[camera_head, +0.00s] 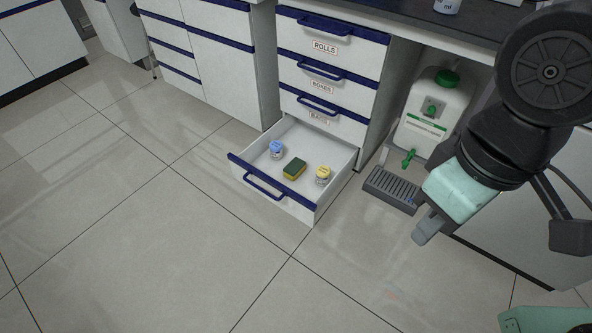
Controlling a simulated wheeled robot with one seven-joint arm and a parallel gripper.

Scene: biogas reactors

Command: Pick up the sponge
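A small sponge (294,168), dark green on top with yellow at its side, lies in the open bottom drawer (243,178) of the cabinet. A jar with a blue lid (276,149) stands to its left in the drawer, and a jar with a yellow lid (323,175) to its right. My gripper (423,232) is at the right of the view, in the air and well apart from the drawer and the sponge. Its fingers point down and left. From this angle I cannot see a gap between the fingers.
Upper drawers labelled ROLLS (325,47), BOXES and BAGS are shut above the open one. A white canister with a green cap (434,105) stands right of the cabinet, with a grey grated tray (391,190) before it. The tiled floor in front is clear.

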